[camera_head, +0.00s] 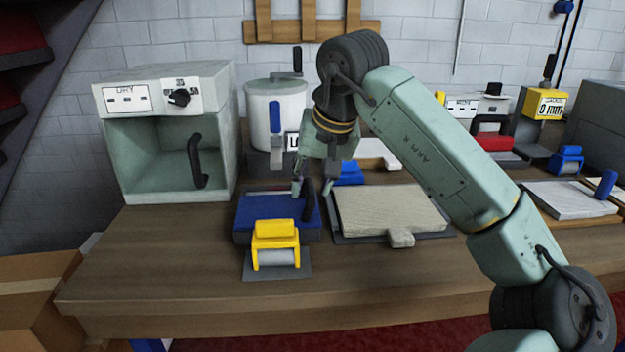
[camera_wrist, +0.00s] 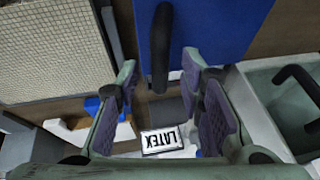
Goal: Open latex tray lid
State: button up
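The latex tray's blue lid (camera_head: 262,208) lies flat and looks shut, left of centre on the bench; it also fills the top of the wrist view (camera_wrist: 225,28). Its black bar handle (camera_head: 308,200) is near the lid's right edge. In the wrist view the handle (camera_wrist: 161,48) points down between my fingers. My gripper (camera_head: 312,190) points down over the lid's right side, fingers spread with nothing held. In the wrist view, my gripper (camera_wrist: 160,78) has a finger on either side of the handle's end. I cannot tell whether they touch it. The tray's inside is hidden.
A yellow roller (camera_head: 275,240) stands just in front of the tray. A beige rug piece (camera_head: 385,208) on a dark board lies close on the right. A white pot (camera_head: 268,108) is behind; a grey dryer box (camera_head: 165,135) stands left. The bench's front left is clear.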

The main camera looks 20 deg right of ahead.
jog(key=shift+f, duration=0.15)
jog(key=shift+c, duration=0.2)
grip_shut()
dwell(0.7)
